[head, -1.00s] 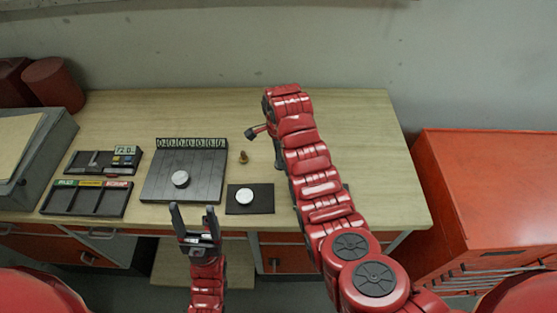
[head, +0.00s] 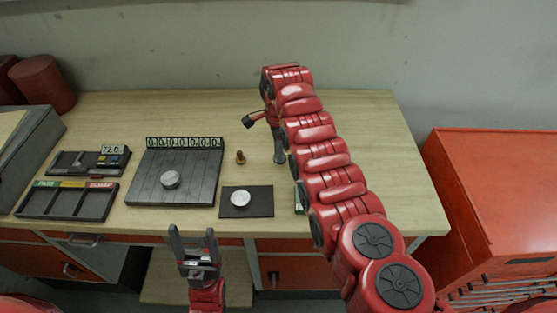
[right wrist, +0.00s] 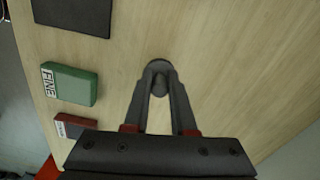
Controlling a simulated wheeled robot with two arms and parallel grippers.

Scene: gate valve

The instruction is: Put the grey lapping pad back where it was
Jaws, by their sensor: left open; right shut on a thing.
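My right gripper (right wrist: 160,76) is shut on a small grey rounded piece (right wrist: 158,64), mostly hidden by the fingertips. I cannot tell whether this is the grey lapping pad, and no other grey pad is plainly visible. In the head view, the right gripper (head: 280,157) points down over the bare wood behind the dark mat. I cannot tell whether the piece touches the table. A green block marked FINE (right wrist: 69,84) and a reddish block (right wrist: 75,126) lie on the table in the wrist view. My left gripper (head: 193,234) is open and empty at the table's front edge.
A dark mat (head: 259,207) bears a silver disc (head: 240,198). A ridged black plate (head: 205,170) bears another silver disc (head: 170,180). A small brass part (head: 240,157) stands behind the mat. Trays lie at left. The wooden table (head: 395,160) is bare at right.

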